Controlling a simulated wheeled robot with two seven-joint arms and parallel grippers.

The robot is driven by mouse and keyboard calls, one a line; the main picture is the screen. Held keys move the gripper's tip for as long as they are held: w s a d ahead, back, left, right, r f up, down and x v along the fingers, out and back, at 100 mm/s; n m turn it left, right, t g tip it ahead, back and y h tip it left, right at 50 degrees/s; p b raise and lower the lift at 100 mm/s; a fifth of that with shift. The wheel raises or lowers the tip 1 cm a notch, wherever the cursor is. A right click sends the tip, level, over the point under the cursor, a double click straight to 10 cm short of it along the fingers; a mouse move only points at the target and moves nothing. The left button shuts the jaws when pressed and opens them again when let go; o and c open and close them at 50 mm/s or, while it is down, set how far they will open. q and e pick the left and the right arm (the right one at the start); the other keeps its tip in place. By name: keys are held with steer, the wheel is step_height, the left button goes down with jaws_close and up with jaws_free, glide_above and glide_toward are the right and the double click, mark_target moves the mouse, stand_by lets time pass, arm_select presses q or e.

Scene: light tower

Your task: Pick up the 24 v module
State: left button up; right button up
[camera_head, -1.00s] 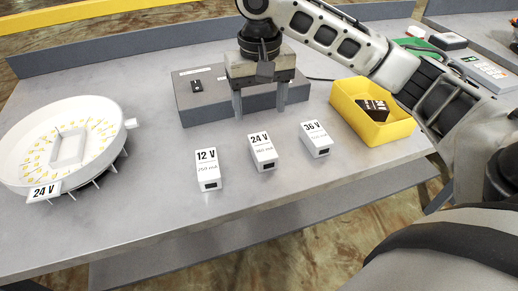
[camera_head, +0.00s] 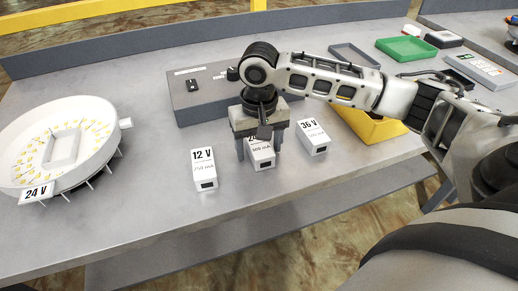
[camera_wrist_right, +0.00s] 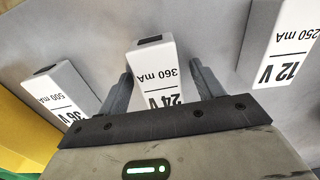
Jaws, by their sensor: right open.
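The 24 V module (camera_head: 261,155) is a white box marked 360 mA, standing on the grey table between the 12 V module (camera_head: 204,170) and the 36 V module (camera_head: 313,137). My right gripper (camera_head: 258,155) is open and low over it, hiding its upper label in the head view. In the right wrist view, the 24 V module (camera_wrist_right: 155,70) lies between the two spread fingers of my right gripper (camera_wrist_right: 160,85), with gaps on both sides. The 36 V module (camera_wrist_right: 58,92) and 12 V module (camera_wrist_right: 284,45) are outside the fingers. My left gripper is not in view.
A white round lamp base (camera_head: 62,150) with a 24 V tag stands at the left. A grey control box (camera_head: 200,95) is behind the modules. A yellow bin (camera_head: 372,127) is at the right, partly hidden by my arm. The table front is clear.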

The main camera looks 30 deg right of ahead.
steer(key=c, duration=1.2)
